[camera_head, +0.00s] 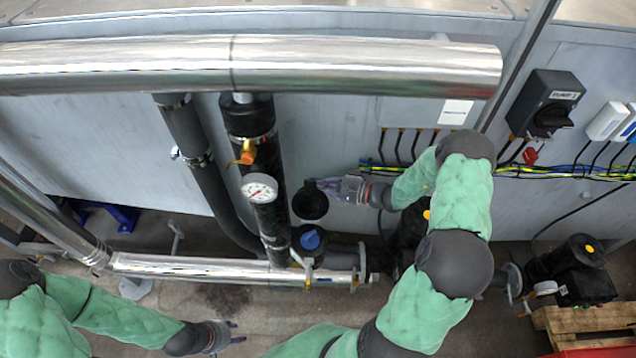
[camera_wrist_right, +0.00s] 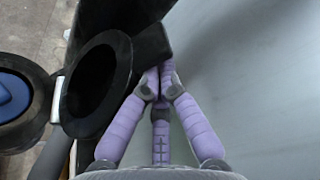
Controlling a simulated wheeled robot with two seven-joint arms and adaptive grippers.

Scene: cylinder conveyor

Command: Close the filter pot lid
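The filter pot's black round lid (camera_head: 310,203) stands open above the pot, and its ring fills the left of the right wrist view (camera_wrist_right: 96,85). The pot (camera_head: 309,241), with a blue inside, is just below the lid in the head view; part of it shows at left in the right wrist view (camera_wrist_right: 14,97). My right gripper (camera_head: 328,185) is at the lid's upper right edge. Its purple fingertips (camera_wrist_right: 160,75) are drawn together against a black block beside the ring; any grip on it is unclear. My left gripper (camera_head: 238,332) is open and empty, low in the head view.
A large shiny pipe (camera_head: 250,64) crosses above the pot. A dark pipe with a pressure gauge (camera_head: 259,188) and an orange valve (camera_head: 246,153) stands left of the lid. Colored cables (camera_head: 560,173) run along the grey wall. A wooden pallet (camera_head: 585,328) is at lower right.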

